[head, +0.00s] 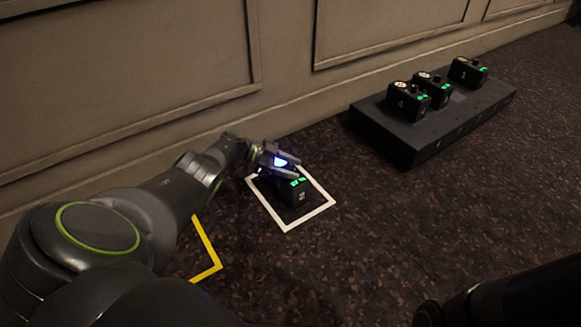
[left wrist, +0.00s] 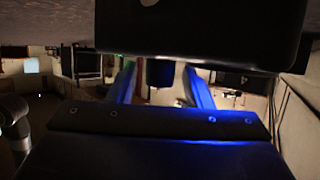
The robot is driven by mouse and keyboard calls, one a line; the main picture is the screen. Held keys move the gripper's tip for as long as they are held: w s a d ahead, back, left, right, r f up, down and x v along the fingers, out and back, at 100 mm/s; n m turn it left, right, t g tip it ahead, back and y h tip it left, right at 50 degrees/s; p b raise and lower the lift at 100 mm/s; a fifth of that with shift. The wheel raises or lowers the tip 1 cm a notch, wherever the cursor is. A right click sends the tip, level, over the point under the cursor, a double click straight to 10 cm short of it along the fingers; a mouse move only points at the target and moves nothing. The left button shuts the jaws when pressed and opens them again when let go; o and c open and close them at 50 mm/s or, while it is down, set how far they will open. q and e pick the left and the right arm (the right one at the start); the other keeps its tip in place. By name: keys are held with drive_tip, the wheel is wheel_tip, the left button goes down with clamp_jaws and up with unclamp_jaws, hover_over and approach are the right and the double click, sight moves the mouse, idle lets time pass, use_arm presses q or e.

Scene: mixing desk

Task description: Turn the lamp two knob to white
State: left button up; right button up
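The lamp two box (head: 298,194) is a small black box marked 2 with green lights, standing inside a white square outline on the dark floor surface. My left gripper (head: 281,163) is over the top of this box and hides its knob in the head view. Blue light glows there. In the left wrist view, the dark box body (left wrist: 200,30) fills the top. A dark knob (left wrist: 160,73) hangs from it between my two blue-lit fingers, with a narrow gap seen on each side. My right gripper is not visible.
A long black rack (head: 405,132) at the back right holds three similar boxes, including box four (head: 407,102) and box three (head: 467,72). A panelled wall runs behind. A yellow corner mark (head: 208,252) lies left of the white square outline (head: 288,226). The floor between is clear.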

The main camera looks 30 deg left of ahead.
use_arm(q)
drive_tip(key=v, duration=1.7)
drive_tip(key=shift+b, duration=0.4)
drive_tip(key=shift+s+a+r, duration=0.1)
drive_tip(key=shift+s+a, duration=0.05)
